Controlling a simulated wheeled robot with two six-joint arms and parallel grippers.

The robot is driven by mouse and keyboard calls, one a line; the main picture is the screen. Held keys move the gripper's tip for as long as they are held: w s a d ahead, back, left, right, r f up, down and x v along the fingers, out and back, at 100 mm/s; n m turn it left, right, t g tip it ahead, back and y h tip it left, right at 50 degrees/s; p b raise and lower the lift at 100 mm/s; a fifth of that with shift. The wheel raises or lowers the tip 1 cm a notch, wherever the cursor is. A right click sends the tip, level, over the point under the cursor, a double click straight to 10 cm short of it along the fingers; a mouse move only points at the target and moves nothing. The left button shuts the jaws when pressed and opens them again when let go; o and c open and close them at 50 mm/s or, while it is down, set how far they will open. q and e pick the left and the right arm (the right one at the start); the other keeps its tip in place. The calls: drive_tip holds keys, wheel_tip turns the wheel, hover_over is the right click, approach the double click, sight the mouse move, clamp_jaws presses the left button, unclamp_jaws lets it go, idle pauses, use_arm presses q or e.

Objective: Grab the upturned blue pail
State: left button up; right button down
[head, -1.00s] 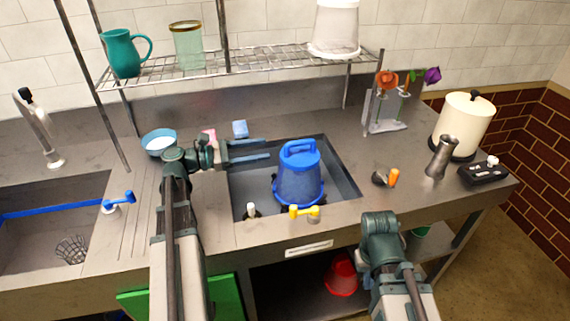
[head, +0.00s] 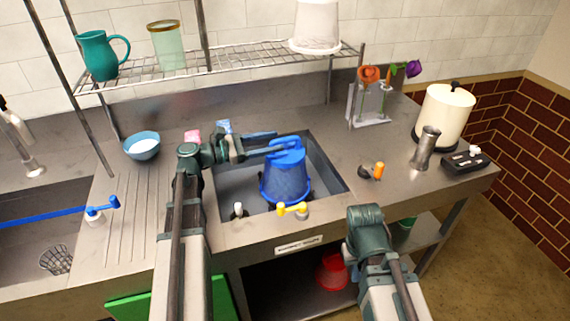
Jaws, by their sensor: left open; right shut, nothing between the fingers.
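The blue pail (head: 286,183) stands upside down in the right-hand sink basin, its narrow end up with a raised blue grip on top. My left gripper (head: 287,141) reaches in from the left at the height of the pail's top, open. Its nearer finger overlaps the top grip in the picture and its other finger is further back. I cannot tell whether either finger touches the pail. My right gripper (head: 366,222) is low at the front right, away from the pail, shut and empty; its fingertips are hardly visible.
A yellow-handled tap (head: 293,209) stands at the basin's front edge. A blue bowl (head: 142,147) is left of the basin. A metal shaker (head: 425,148), a cream canister (head: 446,115) and a flower rack (head: 369,105) are to the right. A wire shelf (head: 230,64) hangs behind.

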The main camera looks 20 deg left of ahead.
sight(292, 138)
use_arm(q)
drive_tip(key=shift+f+x, duration=0.2)
drive_tip(key=shift+x, duration=2.4)
clamp_jaws()
